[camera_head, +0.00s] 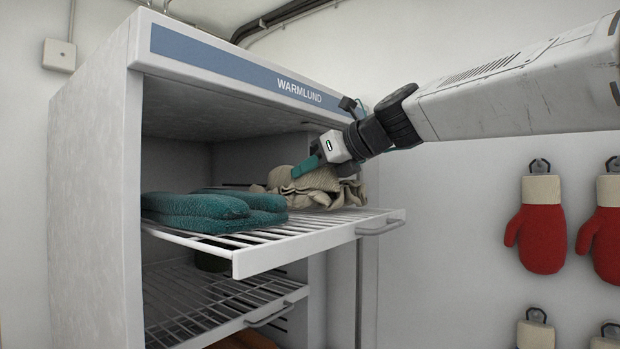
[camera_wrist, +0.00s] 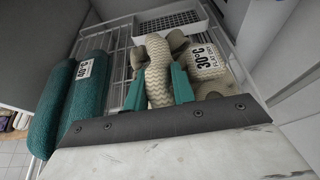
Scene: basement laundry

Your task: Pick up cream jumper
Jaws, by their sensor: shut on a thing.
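The cream jumper (camera_head: 322,187) lies bunched on the right part of a pulled-out wire shelf (camera_head: 300,249) in the drying cabinet. It also shows in the wrist view (camera_wrist: 208,66), knitted, with a "30°C" label (camera_wrist: 204,58). My gripper (camera_head: 300,172) reaches in from the right. In the wrist view its teal fingers (camera_wrist: 158,88) are shut on a raised fold of the cream jumper. The jumper still appears to rest on the shelf; its underside is hidden.
Folded teal knitwear (camera_head: 205,210) lies left of the jumper, with a "40°C" label (camera_wrist: 84,69). A lower wire shelf (camera_head: 225,303) sits below. Red mittens (camera_head: 541,238) hang on the right wall.

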